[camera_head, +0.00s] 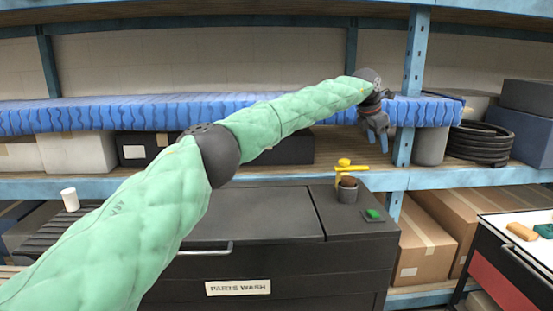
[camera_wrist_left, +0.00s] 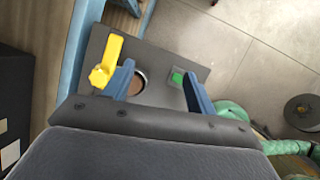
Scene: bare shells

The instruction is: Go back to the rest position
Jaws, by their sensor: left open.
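My left arm reaches in from the left of the head view across the parts washer. Its gripper (camera_head: 376,138) hangs in the air near the blue shelf post, above and a little right of a yellow tap-like part (camera_head: 350,165). In the left wrist view my left gripper (camera_wrist_left: 158,70) has its two blue fingers spread apart with nothing held between them. Beyond the fingers are the yellow part (camera_wrist_left: 107,58), a round opening with brown inside (camera_wrist_left: 137,83) and a green button (camera_wrist_left: 177,77). My right gripper is not in view.
The dark parts washer (camera_head: 255,215) stands below the arm. A blue shelf post (camera_head: 405,145) is close beside the gripper. Blue-covered shelving (camera_head: 90,115) with bins runs behind. Cardboard boxes (camera_head: 425,235) and a workbench (camera_head: 505,235) are at right. Floor (camera_wrist_left: 240,50) shows in the wrist view.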

